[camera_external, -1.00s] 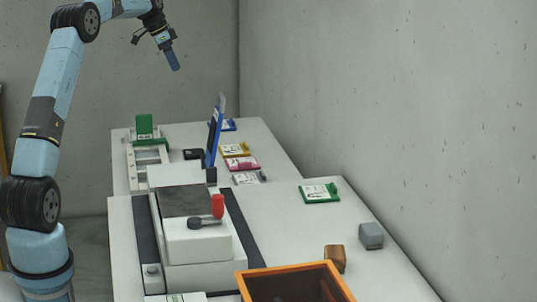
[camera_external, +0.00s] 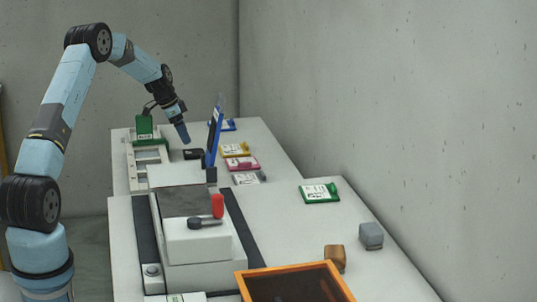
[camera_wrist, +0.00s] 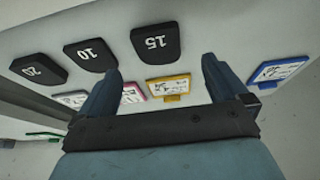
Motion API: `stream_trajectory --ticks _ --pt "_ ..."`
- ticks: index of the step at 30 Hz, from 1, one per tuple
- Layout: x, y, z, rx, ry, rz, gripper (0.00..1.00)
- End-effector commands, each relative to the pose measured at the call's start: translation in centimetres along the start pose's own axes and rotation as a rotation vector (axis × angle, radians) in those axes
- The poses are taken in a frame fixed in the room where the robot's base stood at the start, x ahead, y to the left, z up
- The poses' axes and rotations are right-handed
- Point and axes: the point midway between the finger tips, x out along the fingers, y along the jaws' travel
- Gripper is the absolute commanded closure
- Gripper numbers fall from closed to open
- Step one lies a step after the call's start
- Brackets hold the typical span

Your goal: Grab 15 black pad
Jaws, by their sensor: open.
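Three black pads marked 20, 10 and 15 lie in a row in the wrist view. The 15 black pad (camera_wrist: 156,43) is the rightmost, just beyond and between my fingertips in that picture. The 10 black pad (camera_wrist: 91,55) is to its left, and the 20 black pad (camera_wrist: 38,70) is farther left. My gripper (camera_wrist: 160,80) is open and empty, apart from the pads. In the external view my gripper (camera_external: 185,138) hangs above the far table, close to a small black item (camera_external: 193,154); its number cannot be read there.
A blue upright panel (camera_external: 214,135) stands just right of my gripper. Yellow (camera_external: 238,149), pink (camera_external: 242,163) and green (camera_external: 320,193) cards lie right of it. A white frame with a green block (camera_external: 144,126) is at left. An orange-rimmed bin (camera_external: 257,270) is in front.

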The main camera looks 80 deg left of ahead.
Motion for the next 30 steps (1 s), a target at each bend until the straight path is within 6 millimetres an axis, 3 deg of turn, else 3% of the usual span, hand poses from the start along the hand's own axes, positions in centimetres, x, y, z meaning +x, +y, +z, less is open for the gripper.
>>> stream_trajectory --ticks 11,21,28,30 --pt "2.3 0.1 0.0 0.000 0.000 0.000 0.00" --pt "6.4 0.3 -0.1 0.000 0.000 0.000 0.00" --pt "6.7 0.3 -0.1 0.000 0.000 -0.001 0.00" --pt "6.7 0.3 -0.1 0.000 0.000 -0.001 0.05"
